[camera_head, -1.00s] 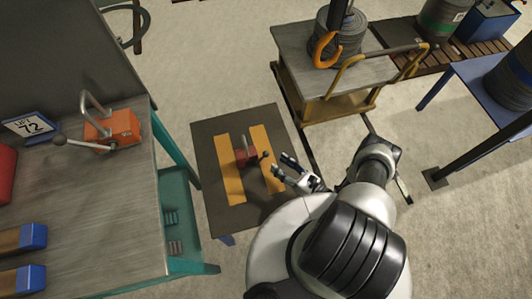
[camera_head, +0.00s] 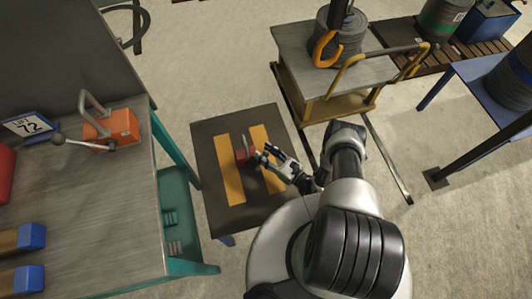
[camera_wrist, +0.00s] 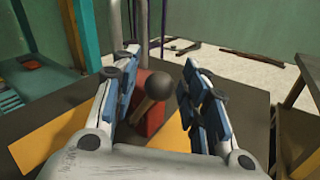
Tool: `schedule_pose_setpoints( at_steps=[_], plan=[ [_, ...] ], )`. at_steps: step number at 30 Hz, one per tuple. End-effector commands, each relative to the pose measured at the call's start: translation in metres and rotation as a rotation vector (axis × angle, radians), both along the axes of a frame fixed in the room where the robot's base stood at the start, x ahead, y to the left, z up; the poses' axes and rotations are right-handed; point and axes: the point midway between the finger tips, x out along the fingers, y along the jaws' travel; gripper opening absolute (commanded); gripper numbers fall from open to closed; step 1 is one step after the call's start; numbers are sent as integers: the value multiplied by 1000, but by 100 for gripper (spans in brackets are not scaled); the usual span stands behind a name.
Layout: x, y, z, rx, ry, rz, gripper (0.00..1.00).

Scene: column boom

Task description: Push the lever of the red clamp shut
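The red clamp (camera_head: 243,157) stands on a low dark table (camera_head: 216,217) with two yellow stripes. My gripper (camera_head: 264,153) is at the clamp's right side in the head view, low over the table. In the wrist view, the red clamp (camera_wrist: 155,121) shows between my open fingers (camera_wrist: 160,62). Its lever (camera_wrist: 145,108) tilts toward the camera and ends in a black ball knob (camera_wrist: 159,86). The knob sits between the fingers, with a visible gap on the right. A grey metal loop rises behind it. In the head view, my fingers partly hide the lever.
An orange clamp (camera_head: 112,130) with its own lever stands on the workbench (camera_head: 100,210) at left. A yellow cart (camera_head: 320,108) stands behind, with a drum and orange hook.

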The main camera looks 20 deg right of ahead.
Motion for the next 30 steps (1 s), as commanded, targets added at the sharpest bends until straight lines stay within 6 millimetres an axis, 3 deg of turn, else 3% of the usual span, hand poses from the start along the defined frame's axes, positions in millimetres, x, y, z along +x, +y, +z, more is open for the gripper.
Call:
schedule_pose_setpoints(
  at_steps=[17,30],
  plan=[
    [0,0,0,0,0,0,0],
    [0,3,3,-27,1,0,0]
  ],
)
